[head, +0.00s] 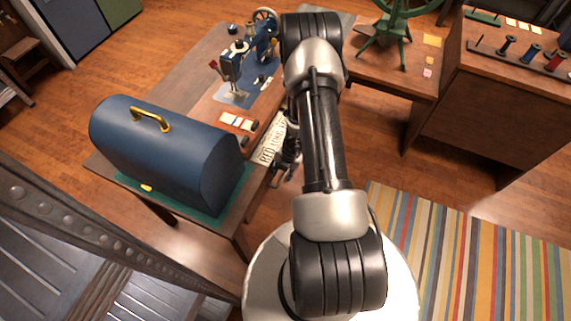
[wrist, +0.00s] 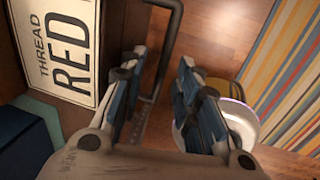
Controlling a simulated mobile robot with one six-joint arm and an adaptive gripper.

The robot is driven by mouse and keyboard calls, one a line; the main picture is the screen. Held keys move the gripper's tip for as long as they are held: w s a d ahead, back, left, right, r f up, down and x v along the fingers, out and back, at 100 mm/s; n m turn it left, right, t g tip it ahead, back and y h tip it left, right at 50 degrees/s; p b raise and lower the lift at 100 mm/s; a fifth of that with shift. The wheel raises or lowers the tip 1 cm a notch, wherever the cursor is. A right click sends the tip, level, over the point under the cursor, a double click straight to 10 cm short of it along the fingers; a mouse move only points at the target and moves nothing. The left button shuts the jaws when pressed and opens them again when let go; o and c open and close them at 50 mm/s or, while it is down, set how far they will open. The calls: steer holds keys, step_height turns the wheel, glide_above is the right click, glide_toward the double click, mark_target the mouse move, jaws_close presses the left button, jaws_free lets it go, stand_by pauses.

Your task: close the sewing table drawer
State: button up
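The wooden sewing table (head: 187,75) runs across the left of the head view. At its right edge, a white card reading "RED" (head: 268,150) marks the drawer area, partly hidden by my arm. In the wrist view the card (wrist: 58,45) reads "THREAD RED". A dark bar handle (wrist: 172,28) stands beside it. My gripper (wrist: 163,57) is open, its two fingers apart with the handle bar passing between them, nearer the left finger. In the head view my gripper (head: 289,153) is mostly behind my arm. I cannot tell how far out the drawer is.
A blue case (head: 165,150) with a gold handle stands on the table's near end. A blue sewing machine (head: 235,70) stands farther back. A wooden desk (head: 490,90) with thread spools is at the right. A striped rug (head: 470,255) lies on open floor.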

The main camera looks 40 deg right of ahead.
step_height(320, 180, up, 11)
steer(key=s, duration=0.2)
steer(key=shift+d+f, duration=0.2)
steer(key=shift+d, duration=0.2)
steer(key=shift+c, duration=0.2)
